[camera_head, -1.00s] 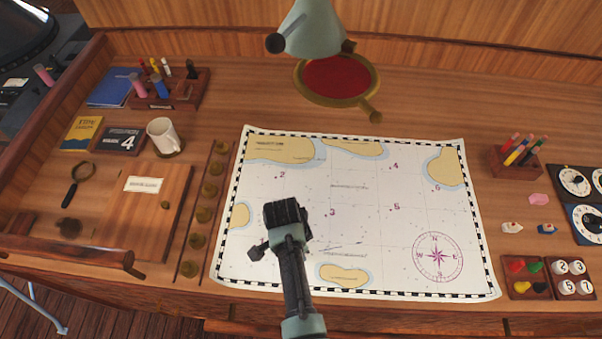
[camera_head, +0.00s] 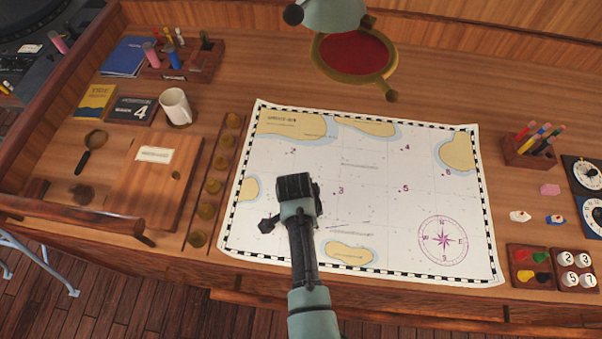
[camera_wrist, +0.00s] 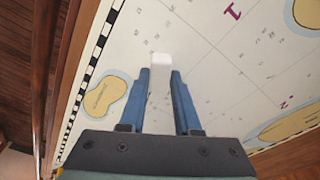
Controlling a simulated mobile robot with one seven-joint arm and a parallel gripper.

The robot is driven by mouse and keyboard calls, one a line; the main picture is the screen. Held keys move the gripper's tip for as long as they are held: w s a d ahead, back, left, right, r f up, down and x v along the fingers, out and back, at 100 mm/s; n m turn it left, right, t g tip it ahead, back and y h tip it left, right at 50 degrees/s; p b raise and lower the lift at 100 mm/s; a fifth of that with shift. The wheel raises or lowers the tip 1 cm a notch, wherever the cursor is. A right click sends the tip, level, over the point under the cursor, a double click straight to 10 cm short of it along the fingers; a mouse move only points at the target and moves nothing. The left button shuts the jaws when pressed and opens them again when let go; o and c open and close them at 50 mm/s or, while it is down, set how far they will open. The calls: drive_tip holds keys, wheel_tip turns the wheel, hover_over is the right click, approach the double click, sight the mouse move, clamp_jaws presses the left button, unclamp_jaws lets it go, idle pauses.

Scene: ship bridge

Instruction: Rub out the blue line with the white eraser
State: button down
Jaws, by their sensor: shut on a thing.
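My gripper (camera_wrist: 161,78) is shut on the white eraser (camera_wrist: 160,60), which sticks out between its two blue fingers in the wrist view. In the head view my gripper (camera_head: 297,188) is over the lower left middle of the chart (camera_head: 375,210), and it hides the eraser. Whether the eraser touches the paper I cannot tell. A thin, faint dark line, perhaps the blue line (camera_head: 349,223), lies just right of my gripper, above the bottom island. Its colour is hard to tell at this size. I cannot make out the line in the wrist view.
A lamp (camera_head: 335,14) hangs over the back of the desk, by a round red-topped piece (camera_head: 352,52). A mug (camera_head: 175,104), a wooden board (camera_head: 155,180) and brass weights (camera_head: 213,187) are left of the chart. A pen holder (camera_head: 530,150) and small trays are right.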

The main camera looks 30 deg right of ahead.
drive_tip(key=shift+s+d, duration=0.2)
drive_tip(key=shift+d, duration=0.35)
drive_tip(key=shift+s+d, duration=0.2)
drive_tip(key=shift+d, duration=0.35)
drive_tip(key=shift+s+d, duration=0.2)
drive_tip(key=shift+d, duration=0.4)
drive_tip(key=shift+s+d, duration=0.15)
drive_tip(key=shift+d, duration=0.4)
drive_tip(key=shift+s+d, duration=0.2)
drive_tip(key=shift+d, duration=0.35)
drive_tip(key=shift+s+d, duration=0.2)
drive_tip(key=shift+d, duration=0.35)
drive_tip(key=shift+d, duration=0.1)
drive_tip(key=shift+s+d+b, duration=0.15)
drive_tip(key=shift+s+d, duration=0.05)
drive_tip(key=shift+d, duration=0.3)
drive_tip(key=shift+s+d+b, duration=0.15)
drive_tip(key=shift+s+d, duration=0.05)
drive_tip(key=shift+d, duration=0.3)
drive_tip(key=shift+d, duration=0.15)
